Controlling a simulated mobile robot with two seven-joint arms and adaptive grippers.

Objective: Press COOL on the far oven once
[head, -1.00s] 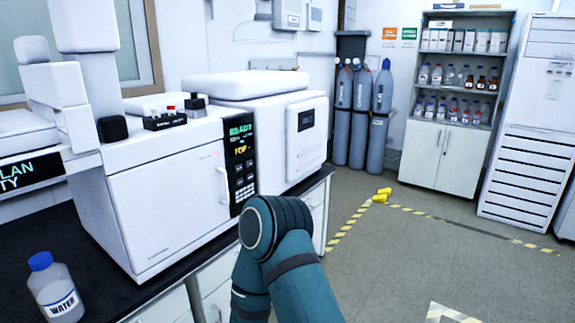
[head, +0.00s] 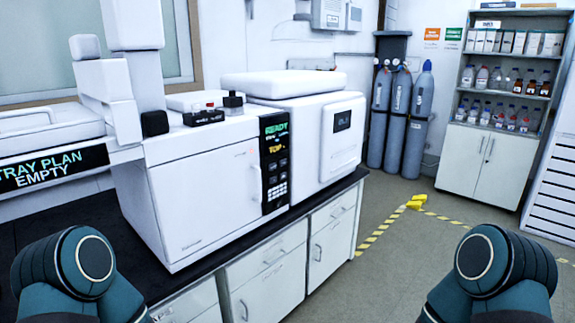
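A white oven (head: 205,205) with a closed front door stands on the black bench, left of centre. Its dark control panel (head: 274,165) is on the right of its front, with a green READY, a yellow line that I cannot read surely, and small buttons. The COOL label is too small to make out. A second white unit (head: 325,150) with a small dark display (head: 342,121) stands beyond it. I cannot tell from here which the task calls far. Both of my arms show only as teal links at the bottom corners; neither gripper is in view.
A tray display (head: 50,168) reading TRAY PLAN EMPTY is at the left. The black bench top (head: 150,278) runs below the oven, over white drawers (head: 265,285). Gas cylinders (head: 415,125) and a shelf cabinet (head: 480,165) stand behind. Open floor (head: 400,265) lies at the right.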

